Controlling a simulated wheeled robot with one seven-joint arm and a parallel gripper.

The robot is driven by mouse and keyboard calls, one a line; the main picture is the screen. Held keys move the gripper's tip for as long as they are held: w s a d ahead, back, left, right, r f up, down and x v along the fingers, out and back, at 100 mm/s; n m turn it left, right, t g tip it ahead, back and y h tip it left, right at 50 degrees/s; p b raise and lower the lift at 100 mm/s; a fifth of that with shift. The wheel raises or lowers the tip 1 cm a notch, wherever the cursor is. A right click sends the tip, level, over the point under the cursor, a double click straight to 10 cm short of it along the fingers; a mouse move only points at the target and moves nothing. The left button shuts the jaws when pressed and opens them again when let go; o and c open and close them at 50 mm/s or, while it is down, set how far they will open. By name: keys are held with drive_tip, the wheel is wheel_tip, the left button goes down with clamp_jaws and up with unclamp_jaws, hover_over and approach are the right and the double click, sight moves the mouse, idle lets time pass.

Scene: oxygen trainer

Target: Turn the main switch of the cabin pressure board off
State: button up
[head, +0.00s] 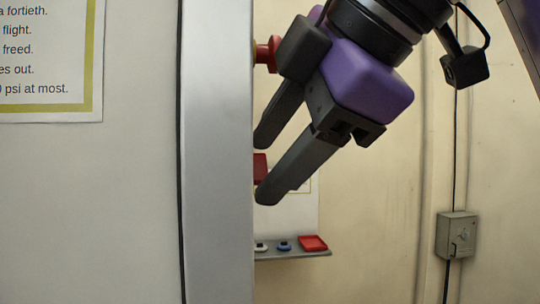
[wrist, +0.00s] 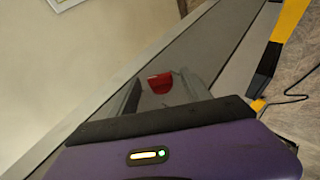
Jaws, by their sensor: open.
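A red handle (head: 260,168) shows at the edge of a tall grey post, which hides part of it; it may be the main switch. In the wrist view a red part (wrist: 160,83) sits on a grey surface between my fingertips. My gripper (head: 266,165), purple with dark fingers, is open, one finger above and one below the red handle. I cannot tell whether either finger touches it. A red knob (head: 266,53) is higher up, partly behind my gripper. The board's face is hidden from the head view.
The grey post (head: 218,150) blocks the left side. A shelf (head: 310,254) below holds a red tray (head: 313,243) and small items. A grey wall box (head: 456,236) with a cable is at right. Yellow-and-black parts (wrist: 272,50) stand right in the wrist view.

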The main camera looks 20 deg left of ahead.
drive_tip(key=shift+w+a+f, duration=0.1)
drive_tip(key=shift+a+f, duration=0.15)
clamp_jaws()
